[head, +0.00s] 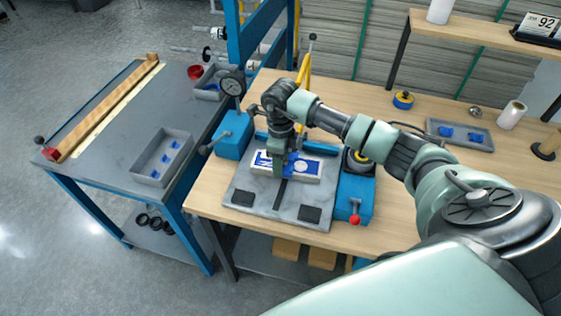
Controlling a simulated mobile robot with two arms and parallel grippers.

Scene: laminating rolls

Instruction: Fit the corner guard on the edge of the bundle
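The bundle (310,168) looks like a flat white pack with blue print. It lies on a grey plate (255,205) between two blue blocks on the wooden bench. My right gripper (278,172) points down over the bundle's left part and hides some of it. Its fingertips are too small and dark to show whether they are open or shut. Blue at the fingers may be print or a held piece; I cannot tell. Small blue pieces, possibly corner guards, lie in a grey tray (144,178) at left and another grey tray (433,131) at right. My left gripper is out of view.
A tape roll (512,115) and a yellow-and-blue item (403,100) stand on the bench. The bench's front right is partly covered by my arm.

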